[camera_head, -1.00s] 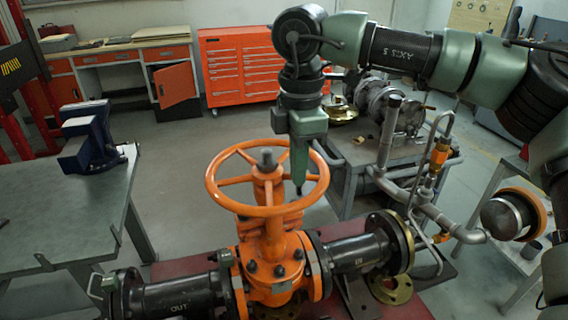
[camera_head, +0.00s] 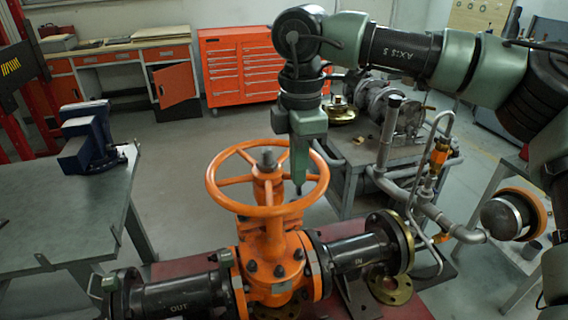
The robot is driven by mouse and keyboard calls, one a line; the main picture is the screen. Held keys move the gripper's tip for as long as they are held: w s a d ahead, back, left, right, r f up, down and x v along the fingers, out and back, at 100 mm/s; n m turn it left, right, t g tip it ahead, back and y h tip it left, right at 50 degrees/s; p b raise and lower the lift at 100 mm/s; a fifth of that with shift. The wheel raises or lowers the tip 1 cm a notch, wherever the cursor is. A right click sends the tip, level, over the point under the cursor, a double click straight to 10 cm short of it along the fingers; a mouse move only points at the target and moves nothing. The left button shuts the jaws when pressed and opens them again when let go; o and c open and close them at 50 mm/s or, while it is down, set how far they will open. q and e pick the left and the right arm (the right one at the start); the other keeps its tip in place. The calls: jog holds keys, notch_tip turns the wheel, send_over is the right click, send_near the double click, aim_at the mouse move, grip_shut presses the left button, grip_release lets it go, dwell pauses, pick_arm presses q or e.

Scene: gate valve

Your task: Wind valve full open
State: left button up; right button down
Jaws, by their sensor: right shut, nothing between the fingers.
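The gate valve has an orange handwheel (camera_head: 236,205) with spokes, lying about level on top of an orange valve body (camera_head: 272,262). Black pipes lead off both sides, marked "OUT" (camera_head: 178,296) at left and "IN" (camera_head: 352,256) at right. My right gripper (camera_head: 299,190) comes down from the right arm and points downward. It is shut and empty, with its tip at the right part of the handwheel, inside the rim in the picture. I cannot tell whether it touches the rim or a spoke. My left gripper is not in view.
A grey bench (camera_head: 60,215) with a blue vise (camera_head: 90,142) stands at left. A metal table (camera_head: 352,158) with pipework and flanges stands behind at right. An orange tool chest (camera_head: 238,72) and a workbench (camera_head: 122,60) are at the back. Floor between is clear.

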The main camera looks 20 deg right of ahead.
aim_at(310, 178)
jog(key=shift+f, duration=0.1)
notch_tip(310, 178, down, 6)
jog(key=b, duration=0.5)
jog(key=shift+r, duration=0.25)
dwell(0.4)
jog(key=w+d, duration=0.1)
jog(key=w+d+p, duration=0.1)
jog(key=w+d, duration=0.1)
jog(key=shift+w+d+r, duration=0.15)
jog(key=shift+d+r, duration=0.05)
jog(key=shift+d, duration=0.1)
jog(key=w+p, duration=0.6)
jog(key=w, duration=0.1)
jog(key=w+a+p, duration=0.1)
jog(key=w+p, duration=0.1)
jog(key=w, duration=0.2)
jog(key=shift+a+r+p, duration=0.1)
jog(key=shift+p, duration=0.3)
jog(key=shift+w+a+f+p, duration=0.2)
jog(key=shift+w+a+p, duration=0.15)
jog(key=shift+a, duration=0.1)
